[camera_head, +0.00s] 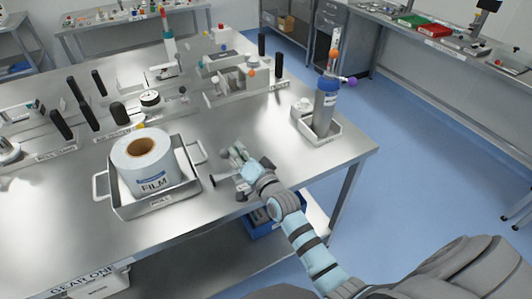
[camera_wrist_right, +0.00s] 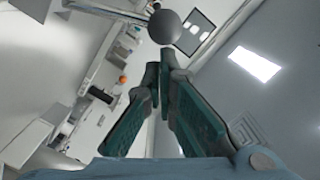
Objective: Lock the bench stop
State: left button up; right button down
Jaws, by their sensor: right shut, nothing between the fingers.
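My right gripper (camera_head: 238,160) is over the front part of the steel bench, right of the film tray. It is shut and empty. Its closed fingers also show in the right wrist view (camera_wrist_right: 159,75), pointing up the picture. A dark ball knob (camera_wrist_right: 165,27) on a pale metal rod shows just beyond the fingertips; whether they touch cannot be told. In the head view a small dark knob (camera_head: 243,193) is below the gripper at the bench's front edge, with a short metal rod beside it. I see no readable label naming the bench stop. My left gripper is out of view.
A FILM roll (camera_head: 150,158) sits in a handled metal tray (camera_head: 158,206) to the left. A grey bottle with a blue cap (camera_head: 326,100) stands in a tray at the right corner. Black-handled fixtures line the bench's back.

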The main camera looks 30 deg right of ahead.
jog(key=s+d+r+p, duration=0.1)
jog(key=s+d+p, duration=0.1)
jog(key=s, duration=0.3)
jog(key=s+d+r+p, duration=0.1)
jog(key=s+p, duration=0.1)
jog(key=s, duration=0.3)
jog(key=shift+s+d+r, duration=0.35)
